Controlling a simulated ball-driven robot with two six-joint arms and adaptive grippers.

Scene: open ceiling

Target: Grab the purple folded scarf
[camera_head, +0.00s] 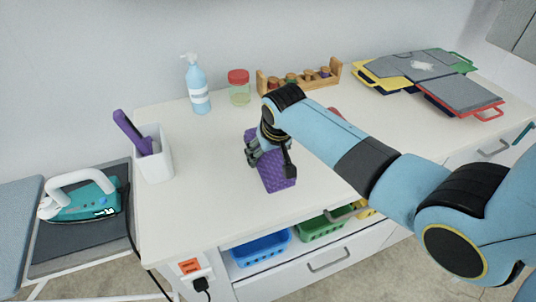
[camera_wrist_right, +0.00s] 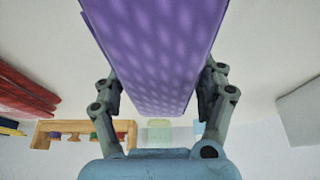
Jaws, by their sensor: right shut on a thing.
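The purple folded scarf (camera_head: 275,174) is a long textured block on the white table, left of its middle. My right gripper (camera_head: 266,150) is at the scarf's far part, reaching in from the right. In the right wrist view the scarf (camera_wrist_right: 155,50) lies between the two fingers of my right gripper (camera_wrist_right: 160,98), which are shut on its sides. The gripper hides part of the scarf in the head view. I cannot tell whether the scarf is lifted off the table. My left gripper is not in view.
A white container (camera_head: 154,163) with a purple item stands at the left edge. A blue pump bottle (camera_head: 197,88), a red-lidded jar (camera_head: 239,90) and a wooden rack (camera_head: 300,79) stand behind. An iron (camera_head: 82,200) sits left. The table's front left is clear.

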